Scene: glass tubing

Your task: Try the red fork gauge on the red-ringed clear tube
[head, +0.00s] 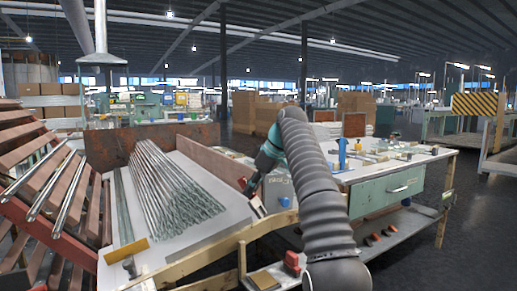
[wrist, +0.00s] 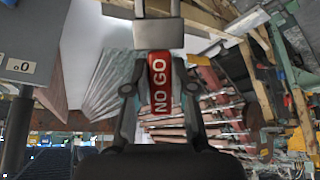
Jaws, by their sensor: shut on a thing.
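My gripper (wrist: 160,90) is shut on the red fork gauge (wrist: 159,72), whose red body reads NO GO between the two fingers. Its grey metal fork (wrist: 160,32) points away from the fingers, at the top of the wrist view. In the head view my gripper (head: 248,187) hangs at the right side of a pale sloping tray, and the gauge is too small there to make out clearly. Many clear tubes (head: 172,188) lie side by side on the tray. I cannot make out a red ring on any tube. No tube visibly sits in the fork.
The tray (head: 205,232) has a brown board along its right side (head: 215,160) and a rusty back panel. A slatted red-brown rack (head: 45,185) stands left. A workbench (head: 395,170) with a blue stand (head: 342,150) and small items is right. A red block (head: 292,260) sits low in front.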

